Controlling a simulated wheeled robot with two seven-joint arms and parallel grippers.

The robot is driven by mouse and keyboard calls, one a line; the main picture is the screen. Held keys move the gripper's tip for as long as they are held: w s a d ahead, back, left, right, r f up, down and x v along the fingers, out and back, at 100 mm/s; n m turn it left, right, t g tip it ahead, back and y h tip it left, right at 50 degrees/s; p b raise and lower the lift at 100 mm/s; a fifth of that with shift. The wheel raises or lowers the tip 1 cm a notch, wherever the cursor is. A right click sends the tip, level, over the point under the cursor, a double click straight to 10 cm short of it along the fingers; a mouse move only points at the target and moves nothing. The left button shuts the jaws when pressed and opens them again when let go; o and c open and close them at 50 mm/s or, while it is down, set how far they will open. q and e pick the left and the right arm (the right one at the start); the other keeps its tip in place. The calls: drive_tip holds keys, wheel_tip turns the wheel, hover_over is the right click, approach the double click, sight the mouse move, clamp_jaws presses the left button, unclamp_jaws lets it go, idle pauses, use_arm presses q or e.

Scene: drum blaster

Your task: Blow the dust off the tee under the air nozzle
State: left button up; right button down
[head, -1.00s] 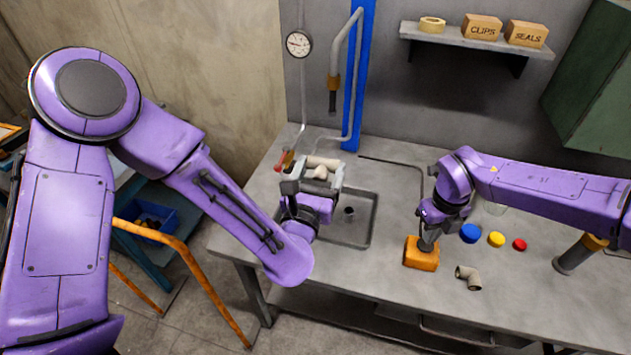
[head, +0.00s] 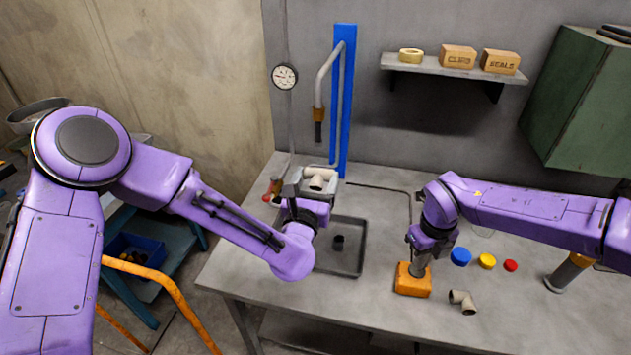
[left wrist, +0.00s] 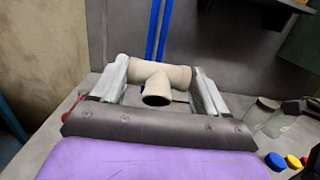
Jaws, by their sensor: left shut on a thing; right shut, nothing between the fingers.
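The beige tee (left wrist: 160,80) is held between the two fingers of my left gripper (left wrist: 162,92), its side opening facing the left wrist camera. In the head view the tee (head: 319,179) is in my left gripper (head: 318,184) above the back of the bench, near the tray. The air nozzle (head: 318,130) hangs down from a bent grey pipe on a blue post, above the tee. I cannot tell if it is exactly in line. Dust on the tee cannot be made out. My right gripper (head: 420,266) is shut, pointing down at an orange block (head: 413,281) on the bench.
A grey tray (head: 356,262) with a small dark piece stands below my left gripper. A red-handled valve (head: 270,190) is left of it. A grey elbow (head: 463,301) and blue (head: 460,257), yellow (head: 487,261) and red (head: 510,265) caps lie to the right. A shelf (head: 452,67) holds boxes.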

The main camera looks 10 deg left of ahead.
drive_tip(key=shift+f, duration=1.25)
idle(2.0)
drive_tip(key=shift+r, duration=0.1)
idle(1.1)
drive_tip(key=shift+r, duration=3.5)
